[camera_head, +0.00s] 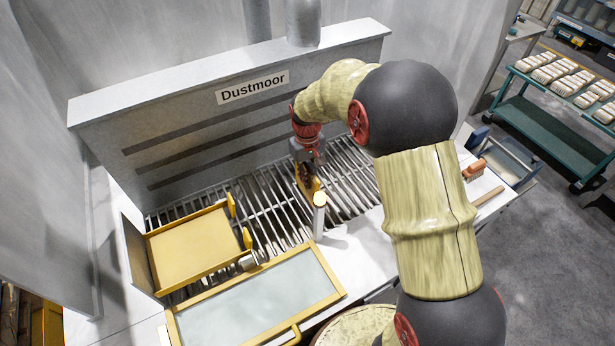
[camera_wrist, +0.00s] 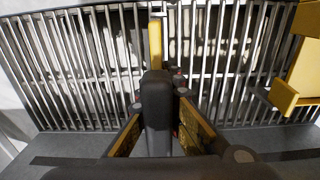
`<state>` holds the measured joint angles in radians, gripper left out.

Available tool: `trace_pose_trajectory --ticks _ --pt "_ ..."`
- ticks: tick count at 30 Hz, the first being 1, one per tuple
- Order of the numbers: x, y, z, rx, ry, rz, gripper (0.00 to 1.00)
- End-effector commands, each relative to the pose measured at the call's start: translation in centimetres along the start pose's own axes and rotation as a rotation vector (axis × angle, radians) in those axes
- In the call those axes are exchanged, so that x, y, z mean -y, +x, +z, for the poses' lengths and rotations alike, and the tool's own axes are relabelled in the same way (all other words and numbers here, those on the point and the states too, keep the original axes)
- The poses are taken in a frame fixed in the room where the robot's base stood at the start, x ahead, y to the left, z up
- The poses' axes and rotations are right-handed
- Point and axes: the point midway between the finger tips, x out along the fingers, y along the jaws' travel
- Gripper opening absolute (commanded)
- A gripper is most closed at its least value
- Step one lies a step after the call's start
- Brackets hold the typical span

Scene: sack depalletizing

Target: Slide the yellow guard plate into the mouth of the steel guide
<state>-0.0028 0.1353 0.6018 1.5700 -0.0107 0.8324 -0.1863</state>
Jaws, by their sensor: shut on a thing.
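My gripper (camera_head: 308,167) is low over the slatted grate, shut on a narrow yellow piece (camera_head: 312,184) that I take for the guard plate. In the wrist view the gripper (camera_wrist: 157,88) fills the lower middle, and the plate (camera_wrist: 155,42) shows as a thin upright strip beyond its dark central part. A pale upright post (camera_head: 319,212) stands at the grate's front edge, just in front of the plate. I cannot tell if it is the steel guide. A small pale metal fitting (camera_wrist: 157,8) shows at the strip's far end; whether they touch is unclear.
A yellow tray-like plate (camera_head: 195,250) lies on the left of the grate (camera_head: 275,205). A yellow-framed glass panel (camera_head: 255,300) lies in front. The hood marked Dustmoor (camera_head: 180,120) rises behind. A red-orange handled tool (camera_head: 474,168) lies on the right counter.

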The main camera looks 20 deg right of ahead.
Motion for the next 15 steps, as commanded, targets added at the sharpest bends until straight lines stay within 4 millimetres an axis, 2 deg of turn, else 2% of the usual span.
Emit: trace_pose_trajectory --ticks 15 --pt "0.0 1.2 0.0 -0.001 0.000 0.000 0.00"
